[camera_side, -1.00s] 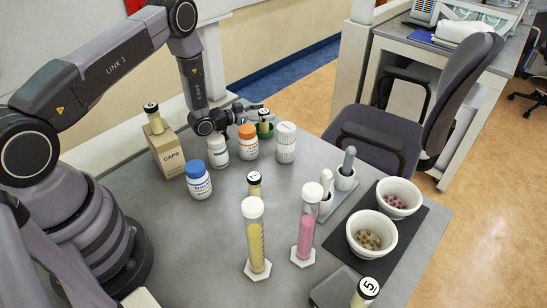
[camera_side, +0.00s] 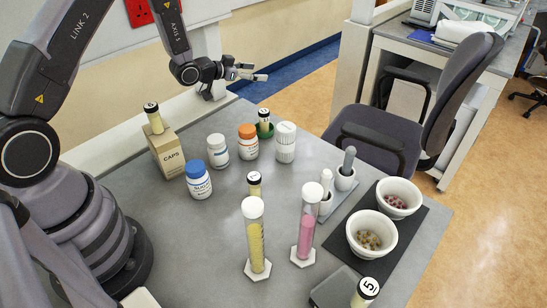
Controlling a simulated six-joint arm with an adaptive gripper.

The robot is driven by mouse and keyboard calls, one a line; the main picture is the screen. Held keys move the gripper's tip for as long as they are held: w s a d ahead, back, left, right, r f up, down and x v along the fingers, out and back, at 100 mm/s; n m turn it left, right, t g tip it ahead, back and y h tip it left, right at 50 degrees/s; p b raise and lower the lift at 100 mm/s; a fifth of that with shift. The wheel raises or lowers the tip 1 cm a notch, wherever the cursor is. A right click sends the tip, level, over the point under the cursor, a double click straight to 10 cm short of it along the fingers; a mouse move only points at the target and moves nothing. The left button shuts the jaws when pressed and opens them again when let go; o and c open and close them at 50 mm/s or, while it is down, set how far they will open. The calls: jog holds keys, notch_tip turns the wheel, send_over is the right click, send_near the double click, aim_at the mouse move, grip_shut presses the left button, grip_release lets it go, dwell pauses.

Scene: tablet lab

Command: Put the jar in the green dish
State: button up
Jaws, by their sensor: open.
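A small jar (camera_side: 264,116) with a black-rimmed lid stands upright at the back of the table. The green dish (camera_side: 268,134) shows around its base, so the jar appears to stand in it; the dish is mostly hidden behind the orange-capped bottle and the jar. My gripper (camera_side: 262,73) is open and empty, raised above and behind the jar, clear of it. Similar jars stand on the caps box (camera_side: 154,118), on the table (camera_side: 254,184) and at the front on a grey plate (camera_side: 365,293).
White bottles with blue (camera_side: 199,180), white (camera_side: 218,151) and orange (camera_side: 248,142) caps and a white ribbed container (camera_side: 285,143) crowd near the dish. Tall yellow (camera_side: 256,240) and pink (camera_side: 305,235) cylinders stand forward. Mortars and bowls (camera_side: 371,231) are at right.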

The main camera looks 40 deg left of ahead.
jog(key=s+d+r+n+g+y, duration=0.1)
jog(key=s+r+g+y, duration=0.1)
jog(key=s+r, duration=0.6)
jog(key=s+d+r+n+g+y, duration=0.15)
jog(key=s+r, duration=0.35)
jog(key=r, duration=0.6)
jog(key=s+d+r+g, duration=0.1)
jog(key=s+d+g, duration=0.1)
jog(key=s, duration=1)
jog(key=s+d+r+g, duration=0.2)
jog(key=s, duration=1.1)
jog(key=shift+n+g, duration=0.35)
jog(key=shift+n, duration=0.1)
